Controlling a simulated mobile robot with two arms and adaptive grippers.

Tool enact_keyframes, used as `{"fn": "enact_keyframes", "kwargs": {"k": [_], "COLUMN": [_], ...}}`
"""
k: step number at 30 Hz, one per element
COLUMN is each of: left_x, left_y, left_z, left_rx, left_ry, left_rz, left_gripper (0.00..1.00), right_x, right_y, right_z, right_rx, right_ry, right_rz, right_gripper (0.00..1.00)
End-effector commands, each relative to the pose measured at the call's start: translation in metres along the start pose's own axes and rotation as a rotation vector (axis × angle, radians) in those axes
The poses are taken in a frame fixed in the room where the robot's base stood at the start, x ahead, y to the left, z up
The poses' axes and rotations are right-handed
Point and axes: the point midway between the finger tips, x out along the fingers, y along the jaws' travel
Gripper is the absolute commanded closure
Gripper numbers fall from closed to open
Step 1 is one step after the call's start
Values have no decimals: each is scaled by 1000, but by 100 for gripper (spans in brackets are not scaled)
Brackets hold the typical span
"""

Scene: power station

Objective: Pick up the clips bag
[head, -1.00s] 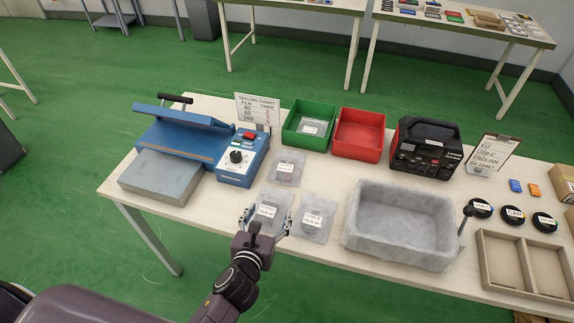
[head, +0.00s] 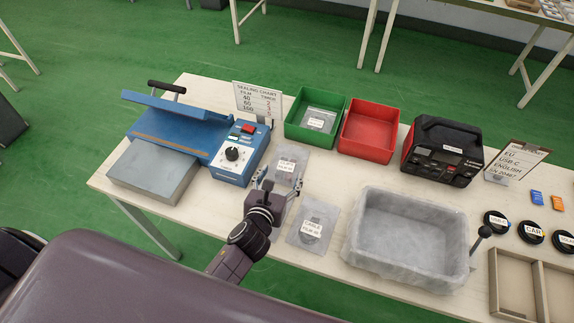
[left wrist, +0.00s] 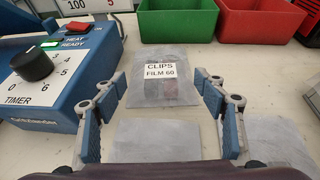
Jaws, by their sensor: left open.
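The clips bag (head: 288,161) is a clear flat bag with a white label. It lies on the table just right of the blue sealer in the head view. In the left wrist view the clips bag (left wrist: 160,88) lies ahead between my fingers, its label reading CLIPS FILM 60. My left gripper (head: 281,186) is open and empty, just on the near side of the bag. In the left wrist view its two fingers (left wrist: 160,97) stand to either side of the bag's near part. I cannot tell whether they touch it. My right gripper is not in view.
The blue sealer (head: 200,130) stands close on the left. A green bin (head: 297,138) and a red bin (head: 367,148) stand behind. A cable bag (head: 308,238) lies nearer; another bag (left wrist: 155,140) lies below my gripper. A grey tray (head: 405,268) is right.

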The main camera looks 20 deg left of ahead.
Motion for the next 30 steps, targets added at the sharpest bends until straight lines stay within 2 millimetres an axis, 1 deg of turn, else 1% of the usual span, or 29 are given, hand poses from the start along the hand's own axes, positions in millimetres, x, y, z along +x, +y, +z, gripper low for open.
{"fn": "enact_keyframes", "kwargs": {"k": [1,3,5,8,12,16,20,23,30], "left_x": [5,14,22,36,47,49,48,48,48], "left_y": [0,0,0,-1,0,-1,-1,0,0], "left_z": [1,2,1,0,0,-1,-1,-1,-1], "left_rx": [-1,-3,-2,-1,-1,1,1,1,1], "left_ry": [0,0,-1,-1,-1,0,0,0,0], "left_rz": [1,2,2,1,0,-1,0,0,0], "left_gripper": [35,35,35,35,35,35,35,44,70], "right_x": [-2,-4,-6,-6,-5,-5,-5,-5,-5], "right_y": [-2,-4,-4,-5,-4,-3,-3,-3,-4], "right_z": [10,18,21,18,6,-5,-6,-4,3], "right_rx": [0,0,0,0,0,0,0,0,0], "right_ry": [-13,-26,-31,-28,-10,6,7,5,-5], "right_rz": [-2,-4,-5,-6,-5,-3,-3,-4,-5], "right_gripper": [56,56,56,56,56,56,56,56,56]}}
